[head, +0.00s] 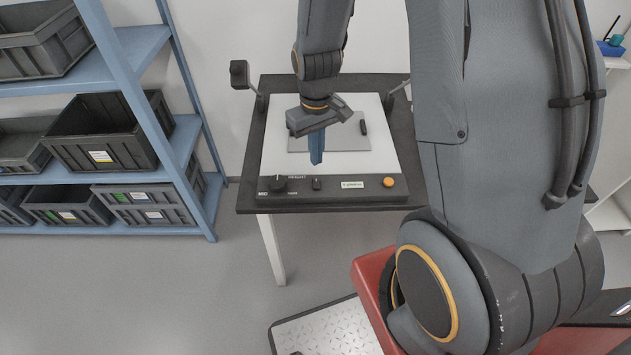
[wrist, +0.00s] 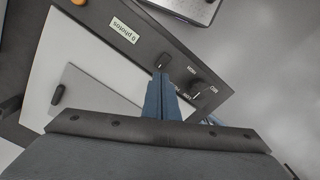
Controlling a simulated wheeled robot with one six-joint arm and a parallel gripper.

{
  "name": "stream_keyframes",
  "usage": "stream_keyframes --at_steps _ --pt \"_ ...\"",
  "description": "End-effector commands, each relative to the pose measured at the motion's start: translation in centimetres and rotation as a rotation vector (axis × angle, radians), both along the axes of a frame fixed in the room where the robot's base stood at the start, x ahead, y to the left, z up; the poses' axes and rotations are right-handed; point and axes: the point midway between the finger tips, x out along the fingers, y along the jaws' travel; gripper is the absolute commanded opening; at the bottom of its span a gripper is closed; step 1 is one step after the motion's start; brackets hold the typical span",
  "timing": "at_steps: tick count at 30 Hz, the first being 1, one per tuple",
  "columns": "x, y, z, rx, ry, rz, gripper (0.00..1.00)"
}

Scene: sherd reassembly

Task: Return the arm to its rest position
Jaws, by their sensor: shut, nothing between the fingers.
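My gripper (head: 317,158) hangs from my arm over the white panel of the device on the dark table, its blue fingers pointing down. In the wrist view the two blue fingers (wrist: 161,97) lie side by side, closed together with nothing between them. The fingertips appear above the panel's front part, near the control strip; their exact height is hard to tell. No sherd shows in either view.
The device (head: 237,180) stands on a dark table (head: 400,195). It bears a grey plate (head: 352,143), knobs (head: 277,184) and an orange button (head: 388,182). A blue shelf (head: 150,45) with dark bins (head: 105,135) stands left. Open floor (head: 130,290) lies in front.

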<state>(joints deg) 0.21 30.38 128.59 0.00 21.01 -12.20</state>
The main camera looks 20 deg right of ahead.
Motion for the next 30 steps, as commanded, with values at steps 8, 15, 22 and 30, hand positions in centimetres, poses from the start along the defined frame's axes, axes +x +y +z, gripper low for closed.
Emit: stream_keyframes --at_steps 8,15,22,30 --pt "0.0 0.0 0.0 0.0 0.0 0.0 0.0" --pt "-1.5 0.0 3.2 0.001 -0.032 -0.043 0.0" --pt "-5.6 0.1 8.2 0.007 -0.086 -0.136 0.0" --pt "-9.0 0.3 10.8 0.014 -0.123 -0.202 0.0"
